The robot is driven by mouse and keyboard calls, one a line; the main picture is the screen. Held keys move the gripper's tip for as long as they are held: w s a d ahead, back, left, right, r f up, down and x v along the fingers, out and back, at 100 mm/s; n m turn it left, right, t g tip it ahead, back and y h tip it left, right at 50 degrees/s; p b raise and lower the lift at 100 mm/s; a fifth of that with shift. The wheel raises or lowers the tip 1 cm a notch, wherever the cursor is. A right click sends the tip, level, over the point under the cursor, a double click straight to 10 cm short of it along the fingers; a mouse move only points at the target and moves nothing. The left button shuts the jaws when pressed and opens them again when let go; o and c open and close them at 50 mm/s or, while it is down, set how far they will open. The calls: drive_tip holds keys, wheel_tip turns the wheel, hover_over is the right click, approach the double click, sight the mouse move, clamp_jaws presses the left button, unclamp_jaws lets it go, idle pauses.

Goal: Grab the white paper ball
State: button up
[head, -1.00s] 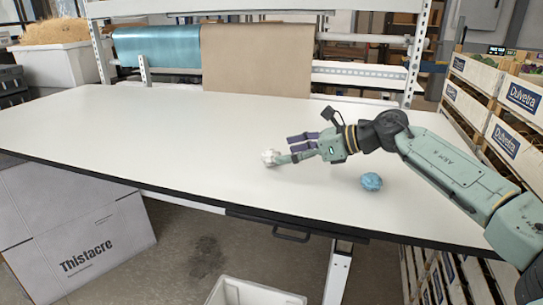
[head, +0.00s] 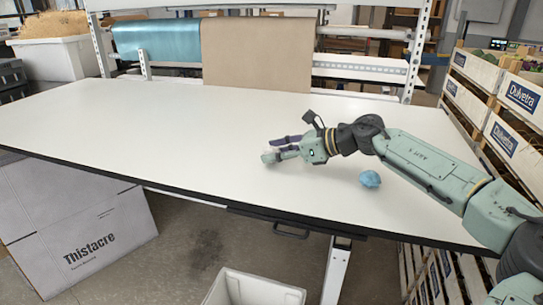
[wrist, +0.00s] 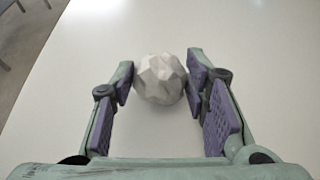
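The white paper ball (wrist: 160,79) is crumpled and rests on the white table. In the wrist view it lies between the fingertips of my gripper (wrist: 158,82), toward their far ends. The fingers are spread, one on each side of the ball. The right finger is very close to it, and I cannot tell if it touches; a small gap shows on the left. In the head view my gripper (head: 272,149) is low over the table, and its fingers hide most or all of the ball.
A blue crumpled ball (head: 370,179) lies on the table (head: 150,140) below my forearm. A rack with blue and brown rolls stands behind the table. Stacked crates (head: 505,95) stand at the right. A white bin (head: 255,290) is on the floor in front. The table's left side is clear.

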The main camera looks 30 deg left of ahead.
drive_tip(key=shift+c, duration=0.8)
drive_tip(key=shift+r, duration=0.1)
